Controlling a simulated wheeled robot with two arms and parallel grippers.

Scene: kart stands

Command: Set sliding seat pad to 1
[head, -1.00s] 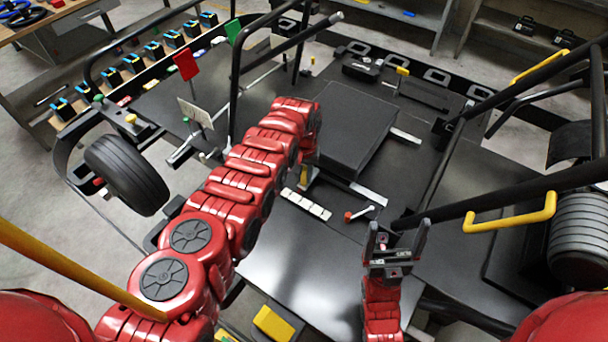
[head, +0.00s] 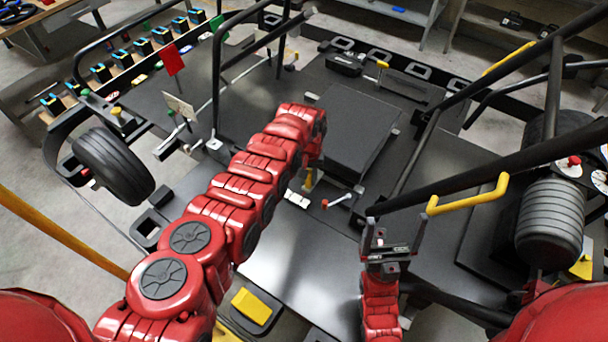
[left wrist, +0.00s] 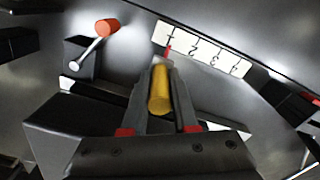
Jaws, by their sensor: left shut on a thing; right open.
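The black seat pad (head: 345,130) lies flat on the dark deck in the head view. My left gripper (left wrist: 160,95) is shut on a yellow handle (left wrist: 160,92), which also shows below the pad in the head view (head: 309,180). Beside it is a white scale (left wrist: 204,50) numbered 1 to 4. A thin red pointer (left wrist: 168,51) ahead of the handle points at the 1. The scale is partly hidden by my left arm in the head view (head: 297,199). My right gripper (head: 389,236) is open and empty, apart from the pad.
A red-knobbed lever (left wrist: 106,27) stands close to the scale's 1 end. Black frame tubes (head: 490,170) with a yellow handle (head: 470,195) cross near my right gripper. A wheel (head: 112,165) is at the left. Red and white flags stand behind my left arm.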

